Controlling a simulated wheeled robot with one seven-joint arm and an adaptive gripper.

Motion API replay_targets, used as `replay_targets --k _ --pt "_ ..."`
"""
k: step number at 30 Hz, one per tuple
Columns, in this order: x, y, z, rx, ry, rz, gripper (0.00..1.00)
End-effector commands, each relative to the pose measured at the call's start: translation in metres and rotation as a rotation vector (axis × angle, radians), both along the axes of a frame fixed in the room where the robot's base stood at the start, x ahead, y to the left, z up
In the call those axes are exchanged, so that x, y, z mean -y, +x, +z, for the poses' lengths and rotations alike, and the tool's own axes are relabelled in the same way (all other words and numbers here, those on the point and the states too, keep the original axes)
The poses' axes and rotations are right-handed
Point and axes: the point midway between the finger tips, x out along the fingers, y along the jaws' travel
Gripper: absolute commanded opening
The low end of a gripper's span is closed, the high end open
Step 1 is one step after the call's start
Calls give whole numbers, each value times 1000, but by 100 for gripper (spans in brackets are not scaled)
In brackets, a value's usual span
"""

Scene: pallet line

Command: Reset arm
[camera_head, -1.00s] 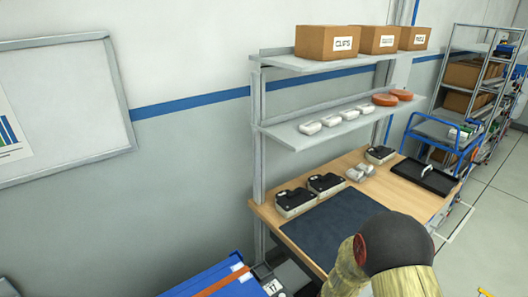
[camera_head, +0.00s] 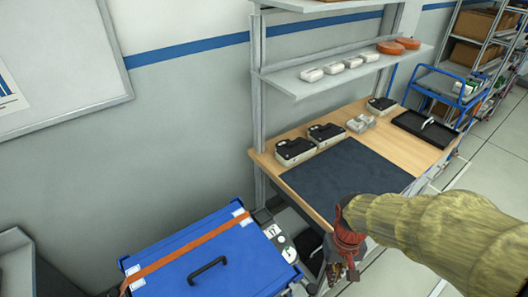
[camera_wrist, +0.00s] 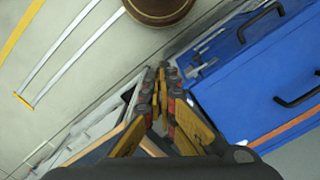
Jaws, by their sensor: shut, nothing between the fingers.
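My gripper (camera_head: 342,272) hangs at the end of my sleeved arm in the head view, in front of the workbench's near edge and right of the blue case. In the wrist view my gripper (camera_wrist: 162,72) has its fingers together, with nothing between them. The workbench (camera_head: 415,158) has a wooden top with a dark mat (camera_head: 345,175) on it. The lower part of the gripper is small and partly dark in the head view.
A blue lidded case (camera_head: 200,262) with an orange strap stands left of my gripper. Black-topped devices (camera_head: 295,150) and a black tray (camera_head: 425,130) sit on the bench. A shelf (camera_head: 345,72) above holds white and orange items. A blue cart (camera_head: 450,88) stands beyond.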

Motion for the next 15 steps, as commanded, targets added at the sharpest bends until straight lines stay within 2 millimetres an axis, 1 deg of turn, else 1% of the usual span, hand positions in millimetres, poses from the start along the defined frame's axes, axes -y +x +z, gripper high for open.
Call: replay_targets --k 1,3,5,6,9,12,15 --pt "0 -4 24 46 0 -3 0" --pt "0 -12 51 101 0 -7 0" --pt "0 -20 73 151 0 -10 0" --pt "0 -24 87 189 0 -11 0" --pt "0 -34 121 291 1 -11 0" --pt "0 -40 150 398 2 -11 0" --pt "0 -44 174 485 2 -11 0"
